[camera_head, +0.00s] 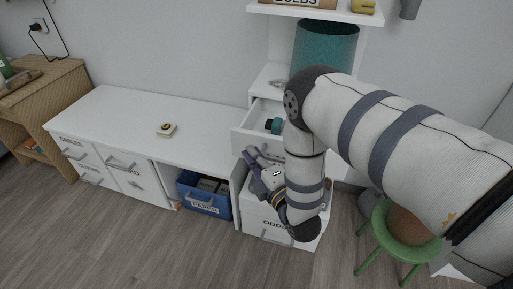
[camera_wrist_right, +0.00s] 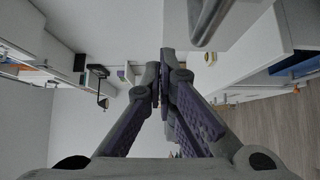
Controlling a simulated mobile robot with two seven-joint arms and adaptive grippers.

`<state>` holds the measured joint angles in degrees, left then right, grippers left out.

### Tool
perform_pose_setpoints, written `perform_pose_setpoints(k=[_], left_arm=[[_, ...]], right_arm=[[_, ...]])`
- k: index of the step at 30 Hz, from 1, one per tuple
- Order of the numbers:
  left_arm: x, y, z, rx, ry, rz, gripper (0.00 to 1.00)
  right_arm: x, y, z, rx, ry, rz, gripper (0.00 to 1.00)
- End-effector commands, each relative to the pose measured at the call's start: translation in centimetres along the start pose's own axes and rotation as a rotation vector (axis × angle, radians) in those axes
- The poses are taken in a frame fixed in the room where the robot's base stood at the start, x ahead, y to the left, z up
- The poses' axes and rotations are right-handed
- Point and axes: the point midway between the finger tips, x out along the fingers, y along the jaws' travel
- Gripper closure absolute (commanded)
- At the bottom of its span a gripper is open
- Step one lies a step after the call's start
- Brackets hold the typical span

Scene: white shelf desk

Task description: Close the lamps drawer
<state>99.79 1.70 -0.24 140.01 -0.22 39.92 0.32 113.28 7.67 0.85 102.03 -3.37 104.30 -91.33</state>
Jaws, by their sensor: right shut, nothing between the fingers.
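A white drawer (camera_head: 243,139) stands pulled out of the white desk unit, with a teal and dark item (camera_head: 273,126) inside. I cannot read a lamps label on it; my right arm covers its right part. My right gripper (camera_head: 249,152) is just in front of and below this drawer's front, its fingers pressed together and empty. In the right wrist view the shut fingers (camera_wrist_right: 163,72) point at the middle of the picture, and a grey bar handle (camera_wrist_right: 211,20) on a white front is near them. I cannot tell whether the fingers touch the drawer. My left gripper is out of view.
Below is a white drawer unit labelled ODDS (camera_head: 262,236). A blue PAPER bin (camera_head: 204,200) stands under the desktop (camera_head: 130,118). A teal cylinder (camera_head: 325,48) stands behind my right arm. A green stool (camera_head: 400,235) is at right. The floor in front is clear.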

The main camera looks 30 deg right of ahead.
Motion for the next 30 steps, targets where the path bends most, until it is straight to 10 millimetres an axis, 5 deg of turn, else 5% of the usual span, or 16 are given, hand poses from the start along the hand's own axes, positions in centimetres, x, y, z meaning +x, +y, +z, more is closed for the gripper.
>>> perform_pose_setpoints(k=[6,23,30], left_arm=[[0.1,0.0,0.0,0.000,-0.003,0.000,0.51],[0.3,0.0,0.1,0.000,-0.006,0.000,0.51],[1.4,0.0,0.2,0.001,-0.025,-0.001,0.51]], right_arm=[[2.0,0.0,2.4,-0.001,-0.003,-0.001,1.00],[2.8,-0.1,3.2,-0.002,-0.001,-0.002,1.00],[5.5,-0.3,5.9,-0.004,-0.002,-0.002,1.00]])
